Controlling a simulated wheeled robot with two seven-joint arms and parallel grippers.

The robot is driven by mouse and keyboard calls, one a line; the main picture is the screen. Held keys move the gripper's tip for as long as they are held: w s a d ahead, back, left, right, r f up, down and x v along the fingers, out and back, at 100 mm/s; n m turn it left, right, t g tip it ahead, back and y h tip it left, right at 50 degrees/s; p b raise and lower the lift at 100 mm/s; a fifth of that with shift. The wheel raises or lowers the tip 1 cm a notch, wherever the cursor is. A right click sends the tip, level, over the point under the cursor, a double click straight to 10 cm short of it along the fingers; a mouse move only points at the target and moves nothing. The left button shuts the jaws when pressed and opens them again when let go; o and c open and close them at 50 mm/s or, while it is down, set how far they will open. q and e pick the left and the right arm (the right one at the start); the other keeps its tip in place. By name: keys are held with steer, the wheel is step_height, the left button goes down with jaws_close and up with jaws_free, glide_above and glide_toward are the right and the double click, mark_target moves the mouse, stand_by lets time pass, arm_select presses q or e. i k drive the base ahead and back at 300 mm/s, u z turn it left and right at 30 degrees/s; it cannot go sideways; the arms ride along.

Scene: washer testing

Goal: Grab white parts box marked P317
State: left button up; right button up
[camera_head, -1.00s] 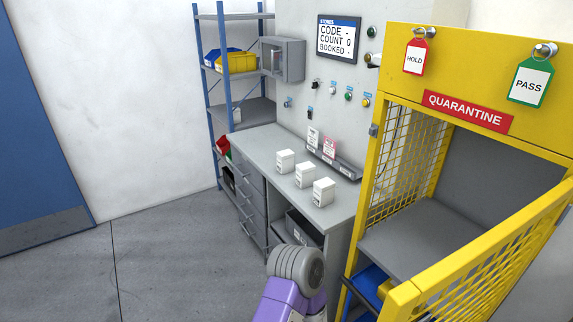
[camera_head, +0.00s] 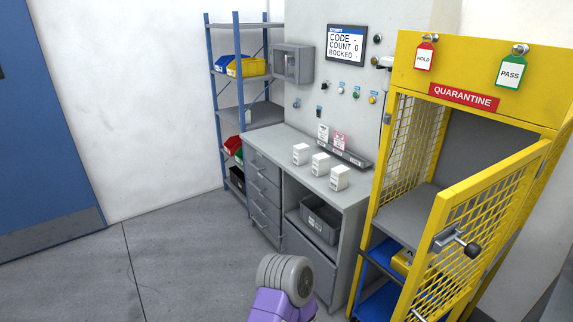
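Three small white parts boxes stand upright in a slanting row on the grey counter (camera_head: 275,140): a left box (camera_head: 300,154), a middle box (camera_head: 320,164) and a right box (camera_head: 339,178). Their printed labels are too small to read, so I cannot tell which is P317. A grey and purple link of my own arm shows at the bottom centre, in front of the counter and apart from the boxes. Neither of my grippers is in view.
A yellow quarantine cage (camera_head: 465,65) stands at right, its mesh door (camera_head: 480,220) swung open beside the counter. A blue shelf rack (camera_head: 217,100) stands behind left. A grey bin (camera_head: 320,222) sits under the counter. The floor (camera_head: 165,255) at left is clear.

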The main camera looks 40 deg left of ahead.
mark_target(301, 152)
steer(key=k, duration=0.25)
steer(key=u, duration=1.8)
steer(key=i, duration=2.75)
steer(key=z, duration=0.9)
